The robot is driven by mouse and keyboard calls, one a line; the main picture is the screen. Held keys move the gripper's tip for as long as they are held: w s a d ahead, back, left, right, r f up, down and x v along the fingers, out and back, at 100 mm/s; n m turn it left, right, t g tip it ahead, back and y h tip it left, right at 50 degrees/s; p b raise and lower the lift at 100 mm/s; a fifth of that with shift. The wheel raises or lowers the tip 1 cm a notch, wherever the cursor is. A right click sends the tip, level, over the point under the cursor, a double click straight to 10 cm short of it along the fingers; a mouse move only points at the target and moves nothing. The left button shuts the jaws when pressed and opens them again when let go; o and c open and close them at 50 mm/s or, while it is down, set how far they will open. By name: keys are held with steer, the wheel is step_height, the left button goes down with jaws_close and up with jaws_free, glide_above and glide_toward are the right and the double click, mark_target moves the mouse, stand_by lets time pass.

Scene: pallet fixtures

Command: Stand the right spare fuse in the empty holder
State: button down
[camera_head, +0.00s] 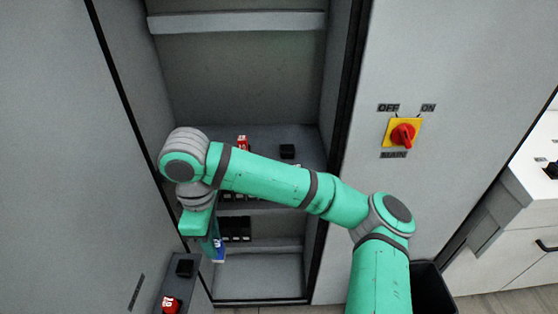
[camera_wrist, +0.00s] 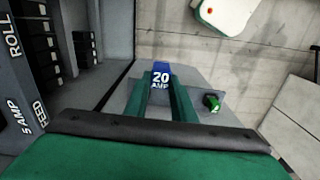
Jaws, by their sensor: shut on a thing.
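My gripper (camera_head: 214,244) is shut on a blue fuse (camera_wrist: 161,77) marked "20 AMP", held between the two green jaws in the wrist view. The blue fuse also shows in the head view (camera_head: 219,252), in front of the cabinet's lower shelves and partly hidden by my gripper. A red fuse (camera_head: 171,303) stands on a grey ledge at lower left, near a black holder (camera_head: 185,268) that looks empty. In the wrist view a green fuse (camera_wrist: 212,102) stands on a grey surface to the right of the jaws. Another red fuse (camera_head: 242,142) stands on the cabinet shelf, near a black block (camera_head: 287,152).
Rows of black holders (camera_head: 236,229) sit on a lower shelf, partly behind my arm. A red main switch (camera_head: 403,135) on a yellow plate is on the right panel. A dark bin (camera_head: 431,290) stands at lower right.

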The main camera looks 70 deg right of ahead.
steer(key=s+d+r, duration=0.6)
steer(key=d+r, duration=0.5)
steer(key=s+d+r, duration=0.6)
steer(key=d+r, duration=0.4)
steer(key=d, duration=0.1)
steer(key=shift+n, duration=0.3)
steer(key=shift+w+d+f, duration=1.05)
steer(key=shift+d+f, duration=1)
steer(key=shift+w+d+f, duration=1.05)
steer(key=shift+d+f, duration=0.95)
steer(key=shift+f, duration=0.1)
steer(key=shift+w+d+f, duration=1.05)
steer(key=shift+d+f, duration=1)
steer(key=shift+f, duration=0.15)
steer(key=c, duration=1.5)
jaws_free()
step_height(320, 180, up, 12)
steer(key=shift+r, duration=0.15)
